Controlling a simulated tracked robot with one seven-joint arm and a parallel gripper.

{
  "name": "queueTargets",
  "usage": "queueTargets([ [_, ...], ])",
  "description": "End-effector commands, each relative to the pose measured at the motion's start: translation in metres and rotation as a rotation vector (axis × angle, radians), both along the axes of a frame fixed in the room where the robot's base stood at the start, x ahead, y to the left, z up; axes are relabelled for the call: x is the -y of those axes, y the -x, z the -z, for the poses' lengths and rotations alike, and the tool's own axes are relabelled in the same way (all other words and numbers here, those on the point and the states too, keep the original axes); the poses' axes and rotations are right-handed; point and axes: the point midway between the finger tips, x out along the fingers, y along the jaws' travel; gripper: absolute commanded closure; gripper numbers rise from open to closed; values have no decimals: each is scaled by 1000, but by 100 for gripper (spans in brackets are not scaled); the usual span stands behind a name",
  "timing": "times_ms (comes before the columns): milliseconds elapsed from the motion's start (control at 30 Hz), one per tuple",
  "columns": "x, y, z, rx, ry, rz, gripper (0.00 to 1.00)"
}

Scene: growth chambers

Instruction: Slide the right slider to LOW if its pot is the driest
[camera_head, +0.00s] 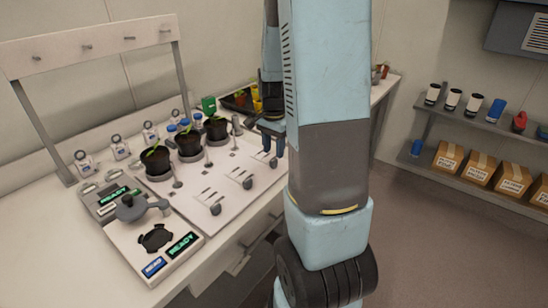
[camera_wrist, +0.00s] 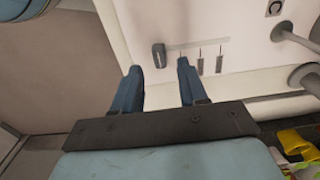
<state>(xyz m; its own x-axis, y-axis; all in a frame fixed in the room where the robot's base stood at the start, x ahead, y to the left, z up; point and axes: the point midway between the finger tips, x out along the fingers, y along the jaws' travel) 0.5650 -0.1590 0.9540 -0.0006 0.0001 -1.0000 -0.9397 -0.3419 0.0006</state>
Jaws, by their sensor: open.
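Three dark pots with seedlings stand in a row on the bench in the head view: left pot (camera_head: 157,163), middle pot (camera_head: 188,144) and right pot (camera_head: 216,130). A white panel before them carries the left slider (camera_head: 215,209), middle slider (camera_head: 247,183) and right slider (camera_head: 273,162). My gripper (camera_head: 272,145) is open and empty above the panel's right end. In the wrist view, the fingertips (camera_wrist: 160,72) point at a grey slider knob (camera_wrist: 158,56), which sits at one end of its slot near tick marks. I cannot tell whether they touch it. Scale words and soil dryness are unreadable.
A scale-like device (camera_head: 155,238) with a green READY display stands at the bench's left. Small bottles (camera_head: 84,164) line the back. A dark tray (camera_head: 236,101) with yellow items lies behind the gripper. A shelf with cardboard boxes (camera_head: 480,165) stands at right.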

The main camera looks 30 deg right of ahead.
Motion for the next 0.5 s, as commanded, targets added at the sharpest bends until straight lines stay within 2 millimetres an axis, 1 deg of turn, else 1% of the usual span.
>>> queueTargets([
  [33,0,1,9,-4,-1,1,57],
  [200,0,0,28,-2,0,-1,57],
  [333,0,0,35,-1,0,-1,57],
  [500,0,0,38,0,1,0,57],
])
